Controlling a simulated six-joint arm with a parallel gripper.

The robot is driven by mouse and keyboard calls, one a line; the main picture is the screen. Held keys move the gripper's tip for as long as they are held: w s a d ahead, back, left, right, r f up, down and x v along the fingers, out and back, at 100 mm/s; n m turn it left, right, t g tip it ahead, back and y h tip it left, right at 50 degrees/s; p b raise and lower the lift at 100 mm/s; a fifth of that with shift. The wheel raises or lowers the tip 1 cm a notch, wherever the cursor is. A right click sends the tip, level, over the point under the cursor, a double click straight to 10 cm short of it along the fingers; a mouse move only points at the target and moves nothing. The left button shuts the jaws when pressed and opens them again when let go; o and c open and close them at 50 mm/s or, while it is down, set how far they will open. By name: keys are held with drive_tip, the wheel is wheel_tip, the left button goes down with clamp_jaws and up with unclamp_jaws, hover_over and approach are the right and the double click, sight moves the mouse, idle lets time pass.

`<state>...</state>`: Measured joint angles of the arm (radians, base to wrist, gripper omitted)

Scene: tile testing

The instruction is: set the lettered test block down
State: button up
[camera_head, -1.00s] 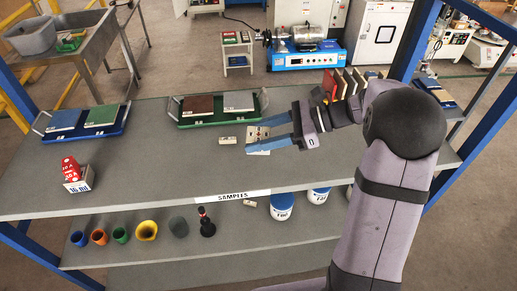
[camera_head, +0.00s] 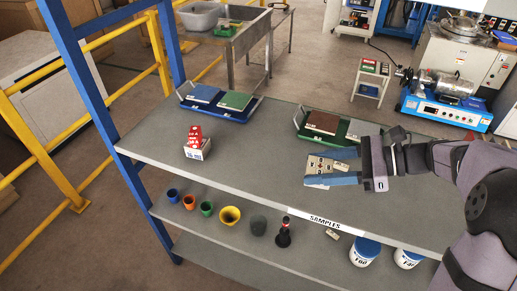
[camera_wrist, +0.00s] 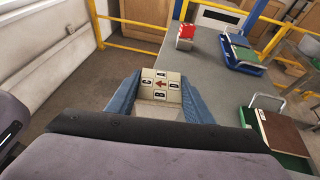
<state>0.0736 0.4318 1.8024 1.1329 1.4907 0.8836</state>
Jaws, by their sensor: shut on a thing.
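The lettered test block (camera_head: 318,165) is pale, with black letter tiles and a red arrow on the face that shows in the wrist view (camera_wrist: 161,86). My gripper (camera_head: 328,171) is shut on it, with a blue finger on either side. In the head view the block is over the grey upper shelf (camera_head: 250,165), in front of the green tray with a brown tile. I cannot tell whether the block touches the shelf. In the wrist view the gripper (camera_wrist: 162,95) shows from behind, and the fingers hide the block's sides.
A red block on a small box (camera_head: 195,143) stands left. A blue tray (camera_head: 243,119) and a green tray (camera_head: 301,123) hold tiles at the back. Several coloured cups (camera_head: 230,215) are on the lower shelf. The upper shelf between the red block and my gripper is clear.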

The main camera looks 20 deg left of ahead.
drive_tip(key=s+a+n+g, duration=0.1)
drive_tip(key=s+a+g, duration=0.15)
drive_tip(key=a, duration=0.75)
drive_tip(key=s+a+n+g, duration=0.1)
drive_tip(key=s+a+n, duration=0.15)
drive_tip(key=a, duration=0.75)
drive_tip(key=w+a+r+m+t, duration=0.1)
drive_tip(key=w+m+t, duration=0.95)
drive_tip(key=w, duration=0.65)
drive_tip(key=shift+n+h, duration=0.4)
drive_tip(key=shift+n, duration=0.1)
drive_tip(key=shift+w+a+f+p, duration=0.1)
drive_tip(key=shift+f+p, duration=0.35)
drive_tip(key=shift+f, duration=2)
drive_tip(key=shift+w+f+p, duration=0.1)
drive_tip(key=shift+f+p, duration=0.35)
drive_tip(key=shift+f, duration=1.95)
drive_tip(key=shift+f, duration=0.2)
drive_tip(key=o, duration=1.2)
drive_tip(key=shift+s, duration=0.1)
drive_tip(key=shift+o, duration=0.6)
